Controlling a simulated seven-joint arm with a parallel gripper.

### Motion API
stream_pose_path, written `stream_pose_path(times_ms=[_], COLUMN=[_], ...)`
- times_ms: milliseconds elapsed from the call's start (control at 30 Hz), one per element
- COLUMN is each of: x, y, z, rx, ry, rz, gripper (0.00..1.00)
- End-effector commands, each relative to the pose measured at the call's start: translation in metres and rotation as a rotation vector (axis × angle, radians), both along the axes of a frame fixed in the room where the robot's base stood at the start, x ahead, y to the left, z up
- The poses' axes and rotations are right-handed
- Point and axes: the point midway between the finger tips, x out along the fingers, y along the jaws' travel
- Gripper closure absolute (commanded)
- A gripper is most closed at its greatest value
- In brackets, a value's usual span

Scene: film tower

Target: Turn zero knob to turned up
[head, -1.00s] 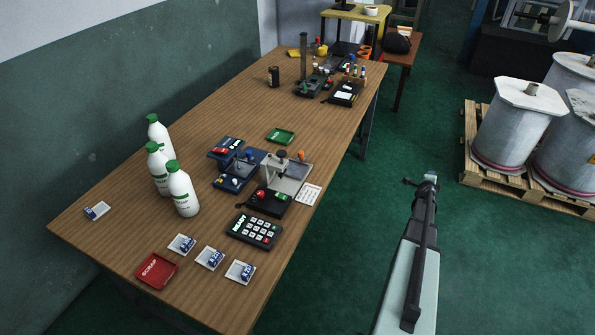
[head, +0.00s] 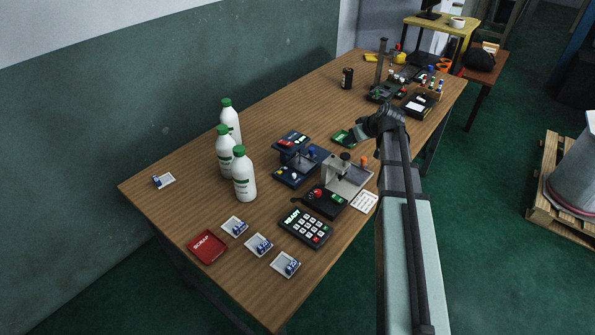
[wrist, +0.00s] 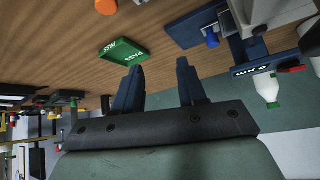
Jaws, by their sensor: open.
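A dark blue gauge-like device (head: 300,165) stands mid-table, with a lit display (head: 291,141) on top. A blue knob (head: 312,151) sits at its right side and small pale and yellow controls (head: 287,173) on its front. I cannot tell which control is the zero knob. In the wrist view, a blue knob (wrist: 212,40) shows right of my fingers, beside blue device parts (wrist: 248,50). My gripper (wrist: 159,66) is open and empty, above the table beyond the device; in the head view it (head: 356,133) is near the green tray (head: 340,137), touching nothing I can see.
A black box with a red button (head: 325,202) and a keypad (head: 305,228) are in front. White bottles (head: 243,175) stand left. A red scrap tray (head: 207,247) lies at front left.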

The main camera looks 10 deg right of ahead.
Motion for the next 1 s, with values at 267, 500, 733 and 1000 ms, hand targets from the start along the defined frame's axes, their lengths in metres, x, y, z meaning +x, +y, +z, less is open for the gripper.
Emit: stream_pose_path(times_ms=[267, 500, 733, 1000], x=[-0.054, -0.086, -0.089, -0.082], y=[0.11, 0.151, 0.159, 0.171], z=[0.04, 0.058, 0.052, 0.018], rx=[-0.154, -0.221, -0.229, -0.229], ry=[0.117, 0.175, 0.186, 0.185], rz=[0.436, 0.64, 0.67, 0.668], gripper=[0.59, 0.59, 0.59, 0.59])
